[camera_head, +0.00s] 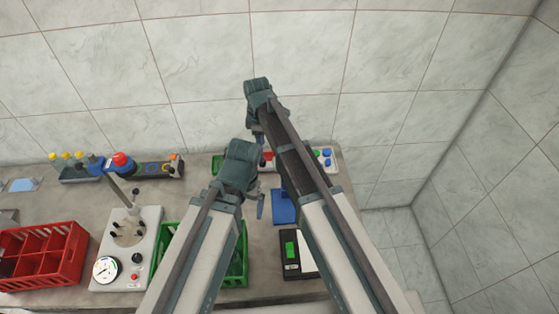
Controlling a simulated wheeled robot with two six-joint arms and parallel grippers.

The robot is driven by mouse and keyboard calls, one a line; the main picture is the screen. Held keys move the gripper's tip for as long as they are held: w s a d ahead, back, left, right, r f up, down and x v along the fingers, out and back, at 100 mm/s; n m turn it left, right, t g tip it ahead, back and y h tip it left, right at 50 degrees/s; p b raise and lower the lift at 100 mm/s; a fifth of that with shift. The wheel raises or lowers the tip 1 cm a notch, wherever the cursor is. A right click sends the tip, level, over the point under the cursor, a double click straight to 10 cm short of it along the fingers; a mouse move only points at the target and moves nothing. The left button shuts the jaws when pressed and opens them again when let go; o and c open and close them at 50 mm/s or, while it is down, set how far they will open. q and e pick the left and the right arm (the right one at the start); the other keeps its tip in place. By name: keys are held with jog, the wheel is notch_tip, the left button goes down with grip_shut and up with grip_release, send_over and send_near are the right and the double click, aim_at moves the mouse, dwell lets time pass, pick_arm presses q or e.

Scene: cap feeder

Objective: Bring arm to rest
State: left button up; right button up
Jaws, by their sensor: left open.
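Two of my arms rise from the bottom edge, and their folded joints hang over the bench. My left gripper (261,206) shows only in small part, below the dark teal joint of the left arm, in front of the bench. It is open and I see nothing held in it. My right arm reaches further up, its joint in front of the tiled wall. The right gripper cannot be made out behind the arm links.
On the bench (196,192) stand a red crate (80,268), a white gauge device (128,250), a green crate (240,275) partly behind my left arm, a blue pad (284,207) and a black-and-white device (290,262). Tiled walls close the back and right.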

jog(key=shift+r, duration=0.25)
jog(key=s+d+m, duration=1.6)
jog(key=s+d, duration=0.1)
jog(key=s, duration=0.2)
jog(key=s+a+f+n+h+b, duration=0.1)
jog(key=s+a+f+n+b, duration=0.2)
jog(key=a+f+b, duration=0.8)
jog(key=shift+s+f+n+b, duration=0.3)
jog(key=shift+s+f+b, duration=0.7)
jog(key=shift+f+b, duration=0.2)
dwell(0.6)
